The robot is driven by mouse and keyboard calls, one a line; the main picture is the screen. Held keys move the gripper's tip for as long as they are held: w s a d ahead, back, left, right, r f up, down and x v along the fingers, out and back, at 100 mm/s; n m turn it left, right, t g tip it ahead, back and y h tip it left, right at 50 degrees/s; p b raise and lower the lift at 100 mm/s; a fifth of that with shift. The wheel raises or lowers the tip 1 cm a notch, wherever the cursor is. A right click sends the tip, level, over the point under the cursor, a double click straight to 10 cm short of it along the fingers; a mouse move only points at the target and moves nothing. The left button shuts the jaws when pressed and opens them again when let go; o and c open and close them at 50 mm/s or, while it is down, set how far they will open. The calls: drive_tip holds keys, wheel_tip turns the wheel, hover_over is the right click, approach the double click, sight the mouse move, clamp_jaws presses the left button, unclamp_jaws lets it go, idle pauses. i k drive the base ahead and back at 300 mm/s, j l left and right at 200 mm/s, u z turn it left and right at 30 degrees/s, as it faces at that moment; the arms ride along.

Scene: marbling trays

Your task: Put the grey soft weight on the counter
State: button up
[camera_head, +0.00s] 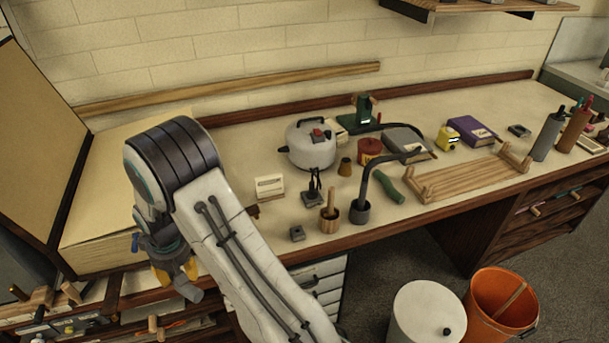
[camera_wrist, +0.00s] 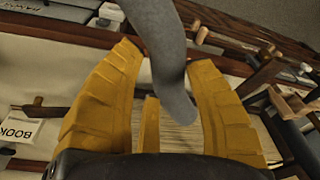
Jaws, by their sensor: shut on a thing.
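The grey soft weight (camera_wrist: 168,55) looks like a long, rounded grey piece in the wrist view. It lies between the yellow fingers of my gripper (camera_wrist: 165,75), which is shut on it; its upper end runs out of the picture. In the head view my gripper (camera_head: 175,268) points down at the left, and the weight's grey end (camera_head: 187,289) hangs below the yellow fingers. They appear in front of the counter's front edge, with the shelves behind. The counter (camera_head: 250,150) has a pale top with a dark wooden edge.
A large cream slab (camera_head: 125,185) covers the counter's left end. A white pot (camera_head: 311,150), a small card (camera_head: 270,187), tool cups (camera_head: 330,218), a green piece (camera_head: 389,188) and a wooden rack (camera_head: 470,180) stand right of my arm. A strip near the card looks free.

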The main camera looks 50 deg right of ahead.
sight(374, 204)
drive_tip(key=k+z, duration=0.1)
drive_tip(key=z, duration=0.8)
drive_tip(key=k+l+z, duration=0.1)
drive_tip(key=z, duration=0.35)
drive_tip(key=i+l+z, duration=0.1)
drive_tip(key=l+z, duration=0.15)
drive_tip(key=z, duration=0.15)
drive_tip(key=i+l+z, duration=0.15)
drive_tip(key=z, duration=0.25)
drive_tip(key=i+l+z, duration=0.2)
drive_tip(key=z, duration=0.25)
